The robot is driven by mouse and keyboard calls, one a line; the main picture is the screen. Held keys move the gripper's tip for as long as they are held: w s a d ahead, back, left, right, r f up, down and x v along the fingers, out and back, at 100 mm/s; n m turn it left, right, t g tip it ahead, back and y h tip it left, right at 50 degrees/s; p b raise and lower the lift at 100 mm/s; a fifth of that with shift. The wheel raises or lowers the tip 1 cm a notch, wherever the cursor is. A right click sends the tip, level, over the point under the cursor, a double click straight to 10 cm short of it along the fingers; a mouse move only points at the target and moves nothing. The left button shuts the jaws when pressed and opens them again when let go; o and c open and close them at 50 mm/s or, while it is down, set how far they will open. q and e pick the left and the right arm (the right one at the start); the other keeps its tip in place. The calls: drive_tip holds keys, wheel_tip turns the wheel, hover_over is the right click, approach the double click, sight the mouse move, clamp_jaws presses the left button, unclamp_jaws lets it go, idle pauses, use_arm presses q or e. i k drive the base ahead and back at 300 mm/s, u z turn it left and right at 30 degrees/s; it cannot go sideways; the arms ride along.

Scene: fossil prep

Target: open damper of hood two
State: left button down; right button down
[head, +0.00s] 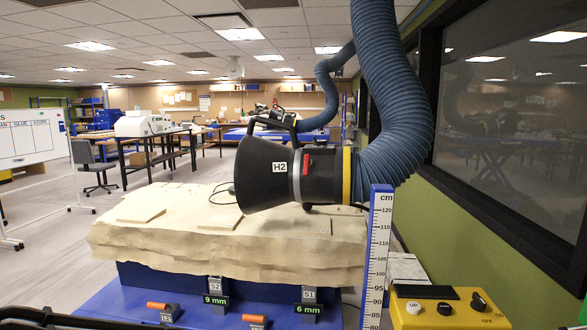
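Hood two, a black cone marked H2 (258,178), hangs over the sand-coloured block in the middle of the head view. Its wide mouth faces left, and a black handle (272,124) arches over its top. A small red tab (306,162), which looks like the damper lever, stands roughly upright on the collar behind the cone, crosswise to the duct. I cannot tell from it how the damper is set. A yellow ring (347,176) joins the collar to a thick blue hose (398,100) on the right. Neither of my grippers is in view.
The pale block (240,250) lies below the hood on a blue stand (140,276). Orange-handled clamps (255,319) and 9 mm and 6 mm displays sit in front. A cm ruler (377,255) stands upright at right, beside a yellow control box (450,308). A window wall bounds the right.

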sight(307, 161)
drive_tip(key=u, duration=0.4)
drive_tip(key=i, duration=1.4)
drive_tip(key=z, duration=0.05)
